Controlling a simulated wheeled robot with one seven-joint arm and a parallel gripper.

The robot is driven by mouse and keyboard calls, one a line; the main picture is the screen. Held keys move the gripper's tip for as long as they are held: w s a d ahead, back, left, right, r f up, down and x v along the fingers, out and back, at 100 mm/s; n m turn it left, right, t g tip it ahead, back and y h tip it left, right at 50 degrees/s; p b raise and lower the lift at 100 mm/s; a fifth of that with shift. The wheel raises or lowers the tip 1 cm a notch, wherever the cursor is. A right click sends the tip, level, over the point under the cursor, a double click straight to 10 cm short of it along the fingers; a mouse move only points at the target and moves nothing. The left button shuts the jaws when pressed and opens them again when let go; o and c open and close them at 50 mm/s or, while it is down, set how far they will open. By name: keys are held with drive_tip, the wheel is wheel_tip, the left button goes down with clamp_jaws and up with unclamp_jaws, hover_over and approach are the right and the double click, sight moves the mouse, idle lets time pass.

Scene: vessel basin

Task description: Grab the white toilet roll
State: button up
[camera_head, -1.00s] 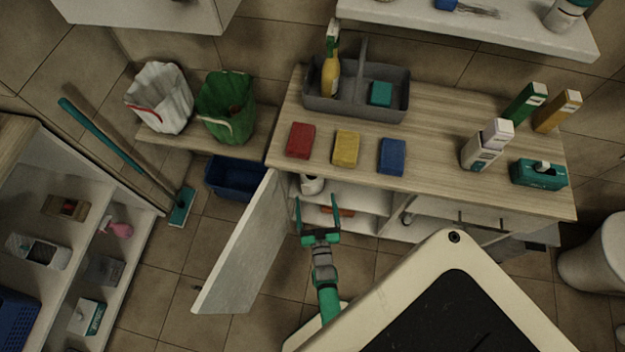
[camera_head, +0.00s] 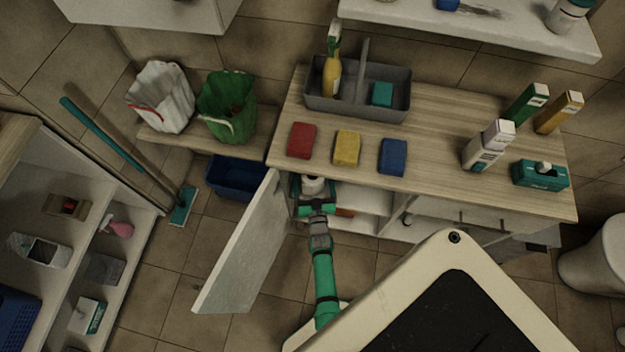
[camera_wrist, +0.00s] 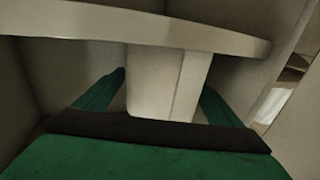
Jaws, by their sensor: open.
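The white toilet roll (camera_head: 313,184) stands inside the open cabinet, on its upper shelf, under the left end of the wooden counter. In the wrist view a pale upright shape, which looks like the roll (camera_wrist: 160,85), sits between the two green fingers. A pale shelf or counter edge crosses in front of its upper part. My gripper (camera_head: 314,190) is open, with one finger on each side of the roll. The wrist view also shows my gripper (camera_wrist: 155,95) around it. I cannot tell whether the fingers touch the roll.
The cabinet door (camera_head: 243,250) stands open just left of my arm. The counter (camera_head: 440,150) above holds sponges, a grey caddy (camera_head: 360,103) and bottles. An orange item (camera_head: 345,212) lies lower in the cabinet. A blue bin (camera_head: 236,178) is left of the door.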

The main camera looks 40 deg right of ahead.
drive_tip(key=c, duration=1.2)
drive_tip(key=shift+r, duration=0.1)
